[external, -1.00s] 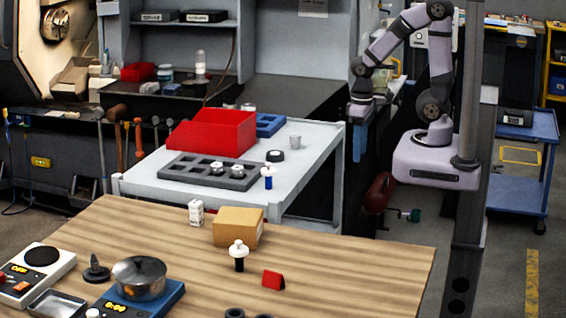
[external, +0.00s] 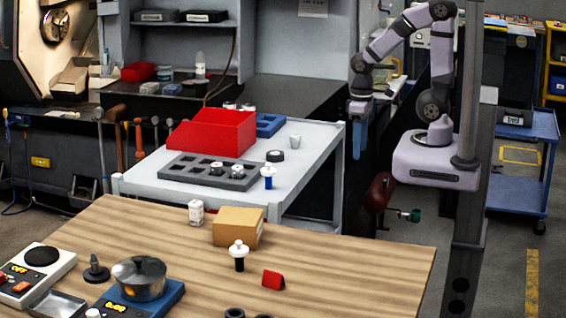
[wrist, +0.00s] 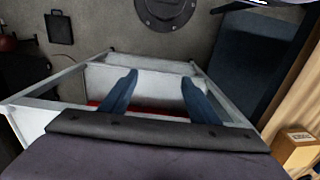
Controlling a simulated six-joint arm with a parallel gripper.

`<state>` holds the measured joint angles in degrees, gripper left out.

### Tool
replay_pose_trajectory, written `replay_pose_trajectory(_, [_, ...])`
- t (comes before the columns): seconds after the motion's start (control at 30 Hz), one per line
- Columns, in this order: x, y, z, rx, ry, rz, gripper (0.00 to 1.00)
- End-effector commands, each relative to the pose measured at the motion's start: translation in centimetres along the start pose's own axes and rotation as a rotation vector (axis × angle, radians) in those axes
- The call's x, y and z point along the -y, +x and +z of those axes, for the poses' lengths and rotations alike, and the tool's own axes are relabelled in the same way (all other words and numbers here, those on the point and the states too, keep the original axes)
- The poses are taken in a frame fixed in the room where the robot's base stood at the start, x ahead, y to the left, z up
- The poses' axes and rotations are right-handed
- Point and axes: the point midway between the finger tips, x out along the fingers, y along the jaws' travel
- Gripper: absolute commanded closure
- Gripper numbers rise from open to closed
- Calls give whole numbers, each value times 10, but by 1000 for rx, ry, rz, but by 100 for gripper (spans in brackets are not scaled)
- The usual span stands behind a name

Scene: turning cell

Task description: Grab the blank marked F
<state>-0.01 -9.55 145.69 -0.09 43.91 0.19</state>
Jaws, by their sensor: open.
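No letter F can be read on any part in these views. Two small white-and-dark cylindrical parts, a left one (external: 216,168) and a right one (external: 237,170), sit in a dark grey slotted tray (external: 187,177) on the white table. A blue part with a white top (external: 268,176) stands upright on the table just right of the tray. A short black cylinder (external: 275,156) and a grey cup (external: 295,142) stand behind it. My gripper (external: 357,142), with blue fingers, hangs at the table's right side, away from these parts. In the wrist view its fingers (wrist: 158,85) are apart with nothing between them.
A red bin (external: 212,133) and a blue tray (external: 268,124) stand at the back of the white table (external: 310,165). The wooden table in front holds a cardboard box (external: 238,227), a black-and-white part (external: 238,256), a red wedge (external: 273,279) and a pot (external: 139,278). The white table's right part is mostly clear.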

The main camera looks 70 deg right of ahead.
Motion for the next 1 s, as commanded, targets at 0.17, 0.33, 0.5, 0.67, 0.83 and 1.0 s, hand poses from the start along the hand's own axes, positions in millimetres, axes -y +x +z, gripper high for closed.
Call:
replay_pose_trajectory(0.17, [0, -26, -1, -6, 0, 0, 44])
replay_pose_trajectory(0.33, [11, -36, -13, -39, -7, -28, 44])
replay_pose_trajectory(0.5, [38, -30, -48, -142, -7, -94, 44])
replay_pose_trajectory(0.67, [68, -26, -90, -270, 6, -164, 44])
replay_pose_trajectory(0.83, [105, -26, -151, -466, 60, -241, 44])
replay_pose_trajectory(1.0, [129, -28, -214, -692, 169, -262, 44])
